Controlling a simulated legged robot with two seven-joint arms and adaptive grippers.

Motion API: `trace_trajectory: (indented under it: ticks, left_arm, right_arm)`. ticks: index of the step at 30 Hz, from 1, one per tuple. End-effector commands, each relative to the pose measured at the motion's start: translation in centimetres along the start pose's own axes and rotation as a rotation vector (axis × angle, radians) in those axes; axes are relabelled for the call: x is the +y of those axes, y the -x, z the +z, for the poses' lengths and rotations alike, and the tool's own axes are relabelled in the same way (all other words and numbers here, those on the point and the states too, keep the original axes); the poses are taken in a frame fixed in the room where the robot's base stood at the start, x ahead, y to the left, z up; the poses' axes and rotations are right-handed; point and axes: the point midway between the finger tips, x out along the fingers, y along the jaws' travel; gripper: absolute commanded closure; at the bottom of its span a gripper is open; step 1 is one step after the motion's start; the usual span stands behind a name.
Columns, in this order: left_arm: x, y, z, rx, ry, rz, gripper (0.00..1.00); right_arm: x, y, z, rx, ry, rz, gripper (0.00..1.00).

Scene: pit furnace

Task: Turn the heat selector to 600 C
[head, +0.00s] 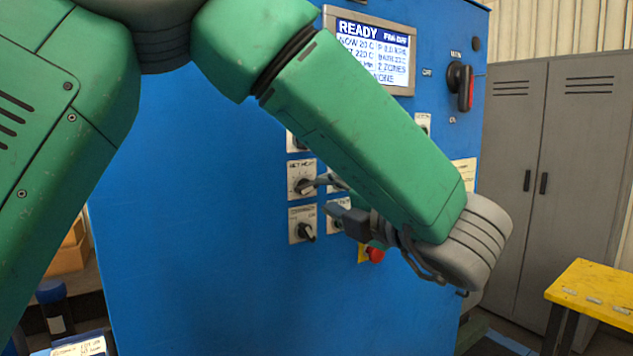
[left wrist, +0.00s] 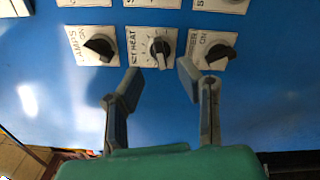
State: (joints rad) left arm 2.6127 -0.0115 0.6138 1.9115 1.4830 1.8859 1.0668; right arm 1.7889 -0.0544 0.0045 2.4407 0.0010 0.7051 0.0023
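The heat selector is a dark round knob on a white plate marked SET HEAT (left wrist: 161,48), with dial ticks around it. It also shows on the blue furnace panel in the head view (head: 304,186). I cannot read which value it points to. My left gripper (left wrist: 160,78) is open and empty. Its two fingers stand apart below the knob in the left wrist view, one on each side of its line. In the head view the left gripper (head: 329,196) is close to the selector, at its right. Contact cannot be told. My right gripper is not in view.
A red button (head: 375,255) is beneath my wrist. The screen (head: 372,50) reads READY. A red-handled switch (head: 465,87), grey lockers (head: 560,150) and a yellow table (head: 595,290) are at right.

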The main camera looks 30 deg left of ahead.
Motion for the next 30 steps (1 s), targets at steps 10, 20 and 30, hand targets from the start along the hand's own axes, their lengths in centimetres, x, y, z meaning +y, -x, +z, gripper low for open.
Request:
trace_trajectory:
  ticks: [10,20,30]
  left_arm:
    - [0.0,-4.3,0.1,0.0,-0.001,0.001,0.69]
    - [-0.1,-4.5,0.1,-0.001,-0.002,0.001,0.69]
    - [-0.2,-4.6,0.1,-0.001,-0.006,-0.001,1.0]
  right_arm:
    - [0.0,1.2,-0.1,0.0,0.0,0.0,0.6]
    - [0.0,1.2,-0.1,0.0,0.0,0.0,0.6]
    - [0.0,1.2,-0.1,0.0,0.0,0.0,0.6]
